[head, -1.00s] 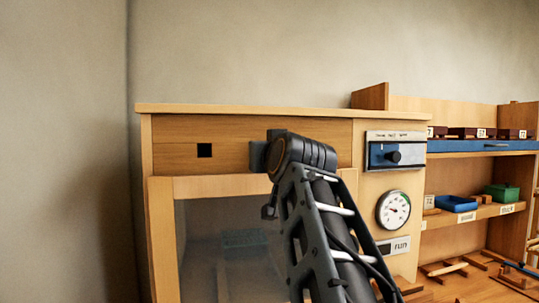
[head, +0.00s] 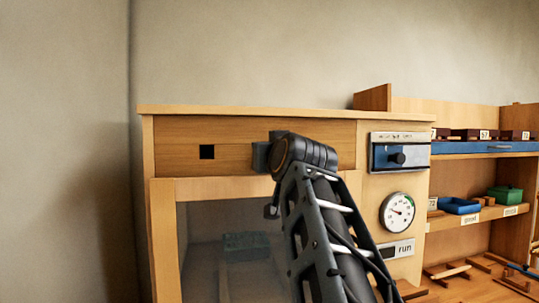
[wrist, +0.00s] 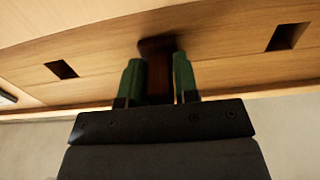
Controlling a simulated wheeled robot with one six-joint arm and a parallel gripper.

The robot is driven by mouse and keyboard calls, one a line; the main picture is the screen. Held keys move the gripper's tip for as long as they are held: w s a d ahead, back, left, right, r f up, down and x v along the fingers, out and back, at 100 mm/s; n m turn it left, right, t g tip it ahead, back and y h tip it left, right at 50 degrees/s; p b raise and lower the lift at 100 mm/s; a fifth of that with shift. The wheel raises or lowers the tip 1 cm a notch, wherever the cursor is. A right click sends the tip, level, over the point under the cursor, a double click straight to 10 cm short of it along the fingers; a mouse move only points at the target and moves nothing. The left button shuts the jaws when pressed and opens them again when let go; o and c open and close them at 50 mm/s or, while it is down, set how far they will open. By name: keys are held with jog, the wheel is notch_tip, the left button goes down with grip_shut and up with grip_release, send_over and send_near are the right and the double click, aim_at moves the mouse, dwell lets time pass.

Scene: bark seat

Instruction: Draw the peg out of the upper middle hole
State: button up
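A dark brown peg (wrist: 159,72) stands at the middle of the upper wooden panel (wrist: 225,72) in the wrist view, its wider end against the panel. The green fingers of my gripper (wrist: 159,80) lie along both sides of the peg, with no clear gap. How deep the peg sits in its hole cannot be seen. Empty square holes show on either side, one at the left (wrist: 62,69) and one at the right (wrist: 287,37). In the head view my gripper (head: 260,157) is at the panel, and my wrist hides the peg and middle hole.
Below the panel is a framed window (head: 230,245) with a dim block behind it. To the right are a blue-faced knob unit (head: 398,155), a round gauge (head: 397,212) and shelves with a blue tray (head: 459,206) and a green box (head: 505,195). Space above the cabinet is clear.

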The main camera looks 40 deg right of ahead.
grip_shut()
jog(key=shift+s, duration=0.1)
jog(key=b+v, duration=0.4)
jog(key=v, duration=0.6)
jog(key=shift+s+a, duration=0.2)
dwell(1.0)
jog(key=shift+r, duration=0.1)
jog(key=shift+p+x, duration=1)
jog(key=shift+x, duration=2)
